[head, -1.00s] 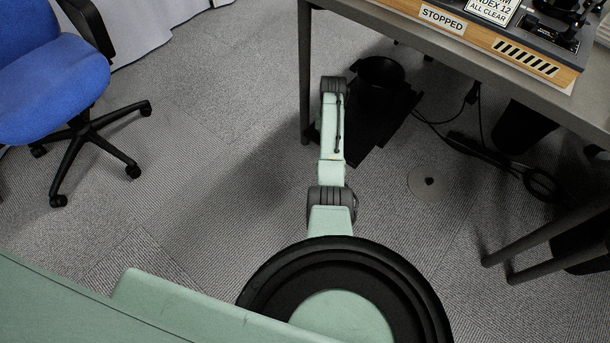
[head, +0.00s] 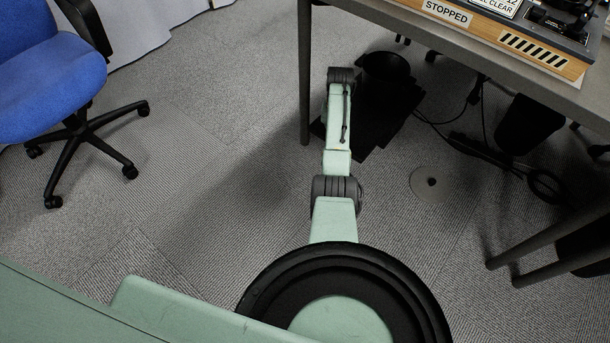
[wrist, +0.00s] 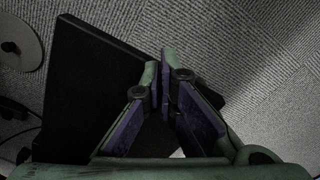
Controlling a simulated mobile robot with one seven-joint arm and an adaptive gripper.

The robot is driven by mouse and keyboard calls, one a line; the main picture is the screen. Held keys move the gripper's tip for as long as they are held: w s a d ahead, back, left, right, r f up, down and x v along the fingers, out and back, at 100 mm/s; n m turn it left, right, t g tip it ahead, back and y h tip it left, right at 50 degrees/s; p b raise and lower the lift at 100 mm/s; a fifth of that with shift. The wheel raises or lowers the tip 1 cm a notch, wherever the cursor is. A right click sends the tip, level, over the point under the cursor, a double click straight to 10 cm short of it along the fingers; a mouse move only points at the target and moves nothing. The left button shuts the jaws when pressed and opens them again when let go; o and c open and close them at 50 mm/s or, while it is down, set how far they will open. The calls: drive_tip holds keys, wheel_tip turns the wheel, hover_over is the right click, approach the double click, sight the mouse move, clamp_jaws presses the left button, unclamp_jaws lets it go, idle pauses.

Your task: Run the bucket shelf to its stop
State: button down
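A black bucket (head: 386,70) stands under the desk in the head view, at the back of a flat black shelf (head: 372,128). The shelf shows in the wrist view as a dark panel (wrist: 92,85) lying slantwise. My gripper (wrist: 160,78) is over the shelf's edge in the wrist view, its purple-padded fingers drawn together at the tips. I cannot tell whether a thin part of the shelf is pinched between them. In the head view my forearm hides the gripper. The shelf's stop cannot be made out.
The grey desk (head: 470,42) overhangs the shelf, with a leg (head: 304,80) just left of it. Cables (head: 470,148) and a round floor plate (head: 432,182) lie to the right. A blue chair (head: 45,75) stands left; carpet between is clear.

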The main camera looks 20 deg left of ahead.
drive_tip(key=shift+w+d+b, duration=0.2)
drive_tip(key=shift+w+b, duration=0.15)
drive_tip(key=shift+w, duration=0.05)
drive_tip(key=shift+s+a+r+p, duration=0.1)
drive_tip(key=shift+s+p, duration=0.1)
drive_tip(key=shift+p, duration=0.2)
drive_tip(key=shift+s+a+p, duration=0.25)
drive_tip(key=shift+s+p, duration=0.3)
drive_tip(key=shift+p, duration=0.3)
wheel_tip(320, 180, up, 7)
drive_tip(key=p, duration=0.6)
drive_tip(key=shift+p, duration=0.3)
